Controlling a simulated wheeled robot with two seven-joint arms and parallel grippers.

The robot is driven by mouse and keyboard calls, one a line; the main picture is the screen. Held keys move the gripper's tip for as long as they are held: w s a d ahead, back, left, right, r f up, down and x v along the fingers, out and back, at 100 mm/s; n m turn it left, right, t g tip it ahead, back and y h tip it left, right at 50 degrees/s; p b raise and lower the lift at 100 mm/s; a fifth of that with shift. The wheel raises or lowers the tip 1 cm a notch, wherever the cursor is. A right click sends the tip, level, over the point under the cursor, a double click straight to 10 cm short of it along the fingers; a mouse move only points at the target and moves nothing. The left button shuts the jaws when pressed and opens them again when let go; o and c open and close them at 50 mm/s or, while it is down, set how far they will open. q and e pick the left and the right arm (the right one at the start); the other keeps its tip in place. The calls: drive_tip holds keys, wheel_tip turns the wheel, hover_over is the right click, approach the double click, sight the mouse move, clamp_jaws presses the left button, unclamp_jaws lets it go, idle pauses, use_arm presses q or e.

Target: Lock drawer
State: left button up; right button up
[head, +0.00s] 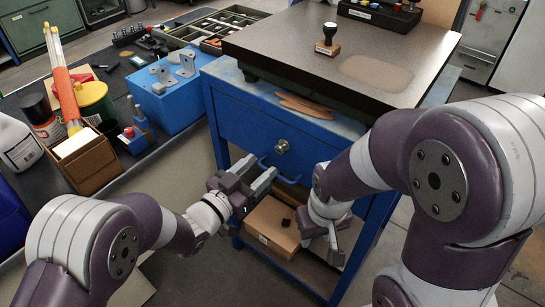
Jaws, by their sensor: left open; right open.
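The blue drawer (240,128) is in the front of a blue stand, and its front looks flush with the frame. A round silver lock (281,146) sits on the drawer front, right of its middle. A blue bar handle (288,179) is below the lock, partly hidden by my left gripper. My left gripper (262,172) is open, in front of the handle and just below and left of the lock. I cannot tell whether it touches the handle. My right gripper (322,242) is open and points down, lower and right of the handle, in front of the shelf.
A dark surface plate (310,55) tops the stand, with a stamp (327,40) on it. A cardboard box (270,228) is on the lower shelf.

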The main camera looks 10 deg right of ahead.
sight(278, 150)
use_arm(q)
drive_tip(key=x, duration=0.6)
drive_tip(key=shift+f+b, duration=0.1)
drive_tip(key=shift+b, duration=0.2)
clamp_jaws()
use_arm(e)
drive_tip(key=shift+f, duration=0.45)
